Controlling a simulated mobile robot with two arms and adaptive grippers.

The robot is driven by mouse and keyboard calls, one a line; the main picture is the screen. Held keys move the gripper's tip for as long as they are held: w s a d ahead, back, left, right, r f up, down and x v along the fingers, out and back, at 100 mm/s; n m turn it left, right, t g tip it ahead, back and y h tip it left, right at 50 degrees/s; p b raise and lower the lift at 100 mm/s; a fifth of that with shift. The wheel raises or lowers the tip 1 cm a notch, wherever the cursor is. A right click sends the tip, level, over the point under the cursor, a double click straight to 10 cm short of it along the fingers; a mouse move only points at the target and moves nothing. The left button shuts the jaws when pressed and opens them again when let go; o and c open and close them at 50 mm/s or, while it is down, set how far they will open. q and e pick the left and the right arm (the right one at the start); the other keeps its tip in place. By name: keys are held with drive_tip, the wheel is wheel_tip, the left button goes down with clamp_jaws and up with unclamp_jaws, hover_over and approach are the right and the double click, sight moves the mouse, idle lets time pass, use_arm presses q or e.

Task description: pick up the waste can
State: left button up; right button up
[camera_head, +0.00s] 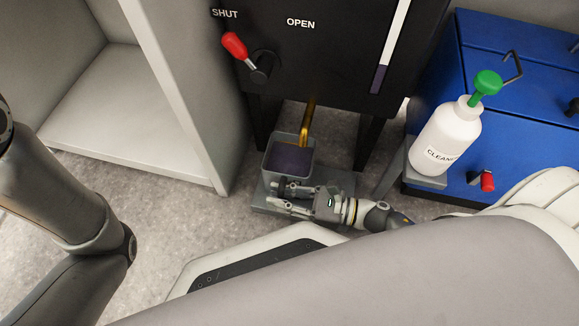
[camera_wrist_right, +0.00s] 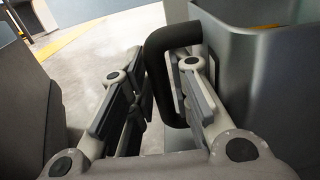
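The waste can (camera_head: 271,163) is a grey, square, open-topped container with dark liquid in it. It stands upright on a grey platform below the brass spout of the black machine. In the right wrist view, the can's grey wall (camera_wrist_right: 236,70) fills the right side, with its black handle (camera_wrist_right: 153,65) facing my gripper. My right gripper (camera_head: 281,197) is open at the can's near side. In the wrist view its fingers (camera_wrist_right: 158,95) lie on either side of the handle, one in the gap between handle and can. My left gripper is out of view; only its arm shows.
The black machine (camera_head: 318,60) with a red-handled SHUT/OPEN lever (camera_head: 235,46) rises behind the can. A white cleaner bottle (camera_head: 446,135) stands on a bracket by a blue cabinet (camera_head: 520,80) at right. A pale shelf unit (camera_head: 130,110) is at left.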

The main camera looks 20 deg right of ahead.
clamp_jaws()
drive_tip(key=shift+r, duration=0.2)
idle(0.3)
drive_tip(key=shift+d, duration=0.1)
